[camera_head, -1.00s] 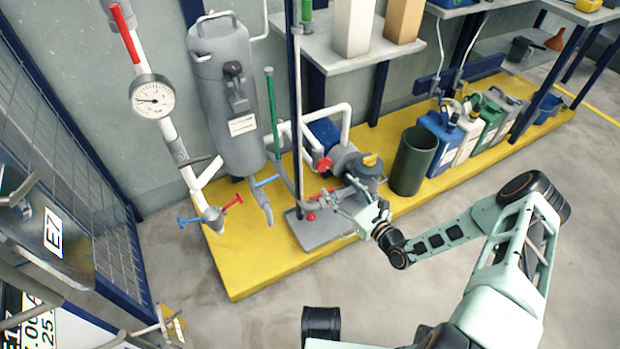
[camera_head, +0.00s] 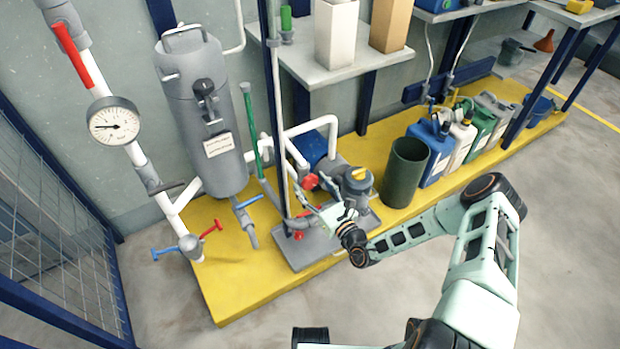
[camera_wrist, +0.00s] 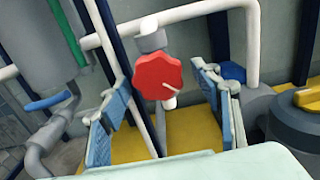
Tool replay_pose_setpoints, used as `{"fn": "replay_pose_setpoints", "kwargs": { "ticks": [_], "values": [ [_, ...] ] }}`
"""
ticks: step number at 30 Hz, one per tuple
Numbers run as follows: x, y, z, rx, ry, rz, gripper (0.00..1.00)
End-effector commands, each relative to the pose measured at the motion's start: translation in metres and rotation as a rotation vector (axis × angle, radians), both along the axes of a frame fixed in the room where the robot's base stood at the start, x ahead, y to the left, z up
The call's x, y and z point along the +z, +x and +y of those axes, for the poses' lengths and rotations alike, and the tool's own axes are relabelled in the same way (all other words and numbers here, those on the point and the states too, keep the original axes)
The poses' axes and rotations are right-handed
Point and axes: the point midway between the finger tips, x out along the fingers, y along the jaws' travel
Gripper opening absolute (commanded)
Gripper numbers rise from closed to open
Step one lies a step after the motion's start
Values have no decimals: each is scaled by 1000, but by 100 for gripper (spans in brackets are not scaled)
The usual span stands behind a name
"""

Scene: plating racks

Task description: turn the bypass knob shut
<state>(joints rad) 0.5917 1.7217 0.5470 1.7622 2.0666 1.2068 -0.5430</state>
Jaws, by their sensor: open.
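A red lobed knob (camera_wrist: 157,77) with a pale line on its face sits on a grey valve body on white pipe in the wrist view. In the head view a red knob (camera_head: 311,182) shows by the pump; no label naming it as the bypass is readable. My gripper (camera_wrist: 165,110) is open, with one blue-padded finger on each side of the red knob in the picture. The fingers look apart from the knob; how far it lies beyond them is hard to tell. In the head view my gripper (camera_head: 307,204) is just below the knob.
A second red handle (camera_head: 298,236) sits low on the pump base. A thin upright pipe (camera_head: 275,110) stands close left of my gripper. The pump's grey pot with a yellow top (camera_head: 358,176) and a dark green bin (camera_head: 404,172) are to the right. Open floor lies in front.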

Motion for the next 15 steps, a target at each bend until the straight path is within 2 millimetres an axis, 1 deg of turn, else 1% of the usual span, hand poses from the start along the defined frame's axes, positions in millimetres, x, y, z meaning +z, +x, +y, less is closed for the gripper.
{"fn": "replay_pose_setpoints", "kwargs": {
  "ticks": [4, 13, 15],
  "values": [
    [0, 0, 4, -1, 1, 1, 58],
    [0, 0, 5, -2, 1, 1, 58],
    [0, 0, 5, -2, 1, 1, 50]
  ]
}}
